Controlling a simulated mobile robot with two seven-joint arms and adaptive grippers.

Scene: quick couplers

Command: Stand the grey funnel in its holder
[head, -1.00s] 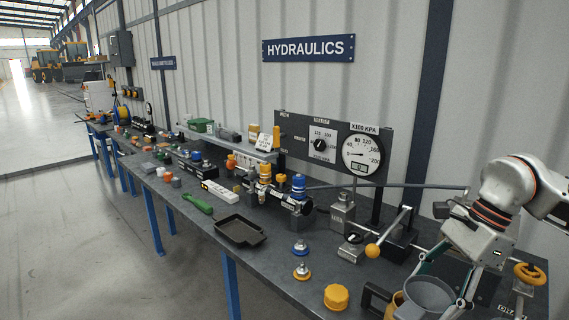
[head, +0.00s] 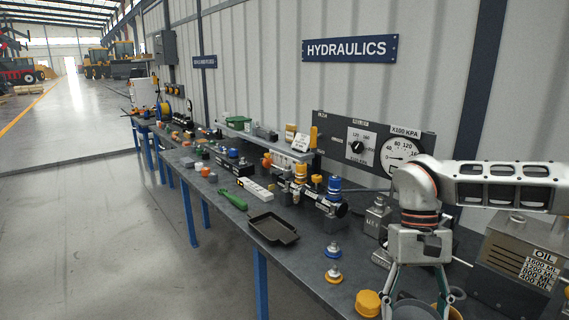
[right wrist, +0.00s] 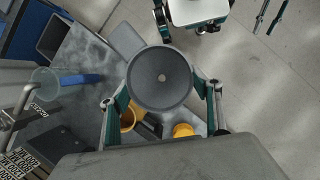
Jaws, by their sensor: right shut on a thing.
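The grey funnel (right wrist: 160,78) is held between the fingers of my right gripper (right wrist: 163,90), its wide round mouth facing the wrist camera and a small pale hole at its centre. In the head view only the funnel's rim (head: 415,309) shows at the bottom edge, between the fingers of my right gripper (head: 418,296). Its spout is hidden. I cannot pick out the holder with certainty. At the top right of the right wrist view, two thin fingers of what looks like my left gripper (right wrist: 270,17) stand apart and empty over the floor.
A yellow cap (head: 368,303) lies left of the funnel. A yellow-rimmed container (right wrist: 128,119) is partly hidden below it. A clear cylinder (right wrist: 45,83) stands to its left in the wrist view. An oil box (head: 518,262) stands at right, a black tray (head: 273,229) farther left.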

